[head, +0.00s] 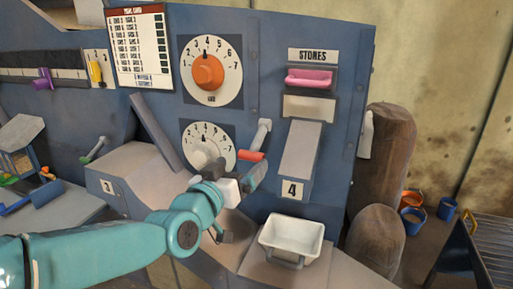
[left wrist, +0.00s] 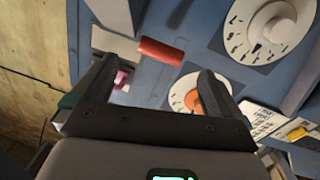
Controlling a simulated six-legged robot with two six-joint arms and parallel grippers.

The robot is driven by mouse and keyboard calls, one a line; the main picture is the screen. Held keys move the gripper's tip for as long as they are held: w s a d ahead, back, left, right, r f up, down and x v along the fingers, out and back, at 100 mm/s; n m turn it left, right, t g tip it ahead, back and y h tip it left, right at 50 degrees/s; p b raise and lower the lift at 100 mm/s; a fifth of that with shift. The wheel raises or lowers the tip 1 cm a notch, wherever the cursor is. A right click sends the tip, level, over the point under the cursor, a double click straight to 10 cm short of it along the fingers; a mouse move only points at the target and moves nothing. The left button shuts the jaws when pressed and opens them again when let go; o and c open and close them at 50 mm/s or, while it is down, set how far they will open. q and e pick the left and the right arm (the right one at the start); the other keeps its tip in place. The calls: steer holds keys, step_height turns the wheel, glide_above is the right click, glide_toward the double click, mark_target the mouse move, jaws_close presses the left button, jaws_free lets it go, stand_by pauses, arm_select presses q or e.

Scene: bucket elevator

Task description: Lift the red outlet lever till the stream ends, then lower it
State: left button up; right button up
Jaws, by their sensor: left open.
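The red outlet lever (head: 251,156) has a red grip at the low end of a pale arm on the blue panel, left of the grey chute marked 4 (head: 300,155). The red grip also shows in the left wrist view (left wrist: 161,51), ahead of the fingertips and across the gap between them. My left gripper (head: 250,183) is just below the red grip. In the left wrist view its two fingers (left wrist: 155,78) stand wide apart with nothing between them. I see no clear stream at the chute. My right gripper is out of view.
A white pan (head: 291,238) stands below the chute and looks empty. A pink handle (head: 309,78) sits under the STONES sign. An orange knob dial (head: 208,70) and a white knob dial (head: 204,152) are left of the lever. Brown rounded sacks (head: 388,160) stand at the right.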

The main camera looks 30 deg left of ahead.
mark_target(249, 155)
arm_select(q)
steer(key=w, duration=0.2)
steer(key=w+a+p, duration=0.1)
steer(key=w, duration=0.2)
steer(key=w+p, duration=0.1)
steer(key=w, duration=0.2)
steer(key=shift+w+a, duration=0.1)
steer(key=shift+a, duration=0.05)
steer(key=shift+a+r, duration=0.1)
